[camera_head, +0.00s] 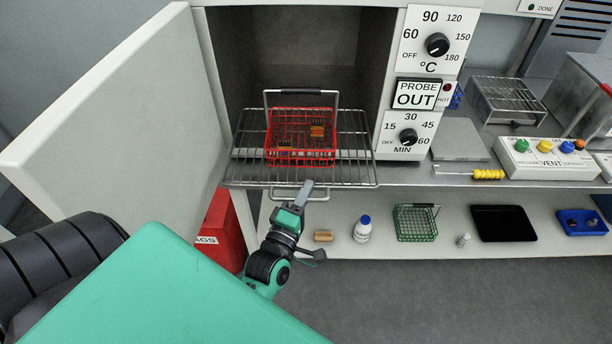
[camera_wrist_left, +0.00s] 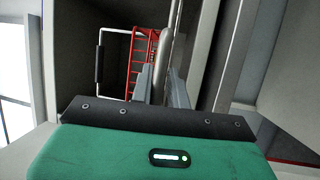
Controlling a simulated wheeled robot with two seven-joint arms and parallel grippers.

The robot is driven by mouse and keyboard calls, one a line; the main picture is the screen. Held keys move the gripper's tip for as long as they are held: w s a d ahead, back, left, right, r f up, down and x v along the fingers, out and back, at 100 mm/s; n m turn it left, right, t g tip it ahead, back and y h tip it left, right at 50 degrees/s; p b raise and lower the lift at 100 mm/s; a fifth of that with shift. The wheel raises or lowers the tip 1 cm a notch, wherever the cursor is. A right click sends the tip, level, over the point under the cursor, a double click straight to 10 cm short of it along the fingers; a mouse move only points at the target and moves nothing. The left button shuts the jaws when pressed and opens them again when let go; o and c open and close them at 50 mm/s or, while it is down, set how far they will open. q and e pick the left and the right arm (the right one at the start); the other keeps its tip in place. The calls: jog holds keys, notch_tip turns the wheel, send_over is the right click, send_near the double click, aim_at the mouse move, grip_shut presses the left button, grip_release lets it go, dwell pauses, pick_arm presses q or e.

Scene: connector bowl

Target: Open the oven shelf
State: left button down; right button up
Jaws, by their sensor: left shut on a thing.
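The oven (camera_head: 301,37) stands open, its pale door (camera_head: 120,110) swung out to the left. The wire oven shelf (camera_head: 358,150) juts out past the front of the oven. A red wire basket (camera_head: 303,143) with a few small parts in it stands on the shelf; its red mesh also shows in the left wrist view (camera_wrist_left: 137,62). My left gripper (camera_head: 303,196) is at the shelf's front edge, shut on the shelf's handle. In the left wrist view a metal bar (camera_wrist_left: 165,65) runs between the fingers (camera_wrist_left: 161,88). My right gripper is out of view.
Temperature (camera_head: 436,44) and timer (camera_head: 408,137) dials sit right of the oven. Below, a lower ledge holds a bottle (camera_head: 362,229), a green basket (camera_head: 416,222) and a black tray (camera_head: 503,223). A red box (camera_head: 217,232) stands below the door. The grey floor is clear.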

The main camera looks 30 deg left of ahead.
pick_arm(q)
jog(key=shift+s+d+r, duration=0.25)
jog(key=shift+s+r, duration=0.15)
jog(key=c, duration=1.5)
grip_release()
jog(key=shift+s+f, duration=0.1)
jog(key=shift+f, duration=0.1)
jog(key=shift+s, duration=0.1)
